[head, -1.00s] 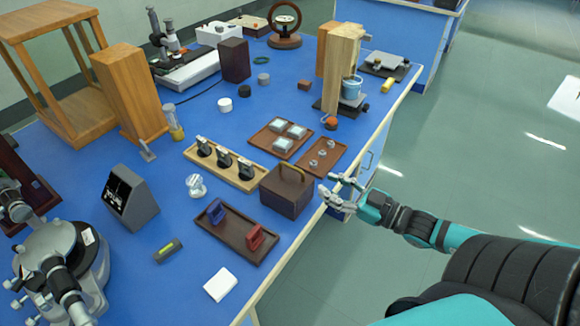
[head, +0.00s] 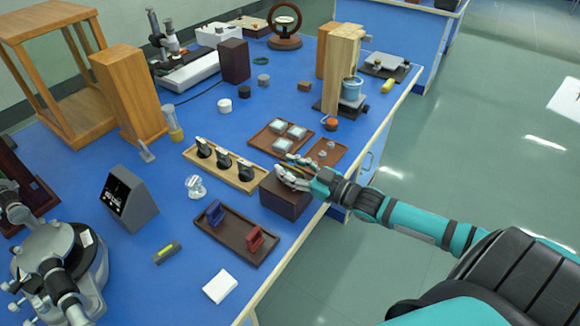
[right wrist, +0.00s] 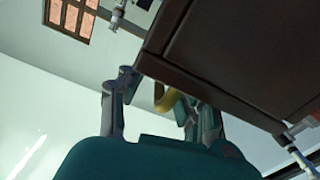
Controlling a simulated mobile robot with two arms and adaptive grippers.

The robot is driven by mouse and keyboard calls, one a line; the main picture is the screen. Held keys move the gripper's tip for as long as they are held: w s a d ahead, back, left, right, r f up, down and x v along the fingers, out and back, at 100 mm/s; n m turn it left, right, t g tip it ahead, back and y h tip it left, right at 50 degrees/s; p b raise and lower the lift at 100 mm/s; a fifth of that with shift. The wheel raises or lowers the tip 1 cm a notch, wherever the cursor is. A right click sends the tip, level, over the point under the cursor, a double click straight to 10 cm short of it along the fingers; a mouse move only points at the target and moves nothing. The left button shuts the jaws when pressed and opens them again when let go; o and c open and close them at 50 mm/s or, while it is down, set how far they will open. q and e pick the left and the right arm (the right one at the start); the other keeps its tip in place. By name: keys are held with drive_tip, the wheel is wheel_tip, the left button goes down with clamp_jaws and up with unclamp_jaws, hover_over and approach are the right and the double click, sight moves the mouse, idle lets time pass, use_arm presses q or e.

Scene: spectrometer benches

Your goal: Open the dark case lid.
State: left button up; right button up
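The dark brown case (head: 284,201) stands near the right edge of the blue bench. My right gripper (head: 284,168) is over its top and hides much of the lid in the head view. The lid looks closed. In the right wrist view, the case (right wrist: 235,50) fills the upper right, and its yellow handle (right wrist: 166,98) shows between the two fingers of my right gripper (right wrist: 158,100). The fingers stand apart, and I see no clear grip on the handle. My left gripper is not in view.
A dark tray (head: 228,240) with a blue and a red piece lies in front of the case. A wooden tray (head: 246,184) with black items is to its left. A brown tray (head: 334,146) lies behind. The aisle at the right is free.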

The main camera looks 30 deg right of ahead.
clamp_jaws()
idle(0.4)
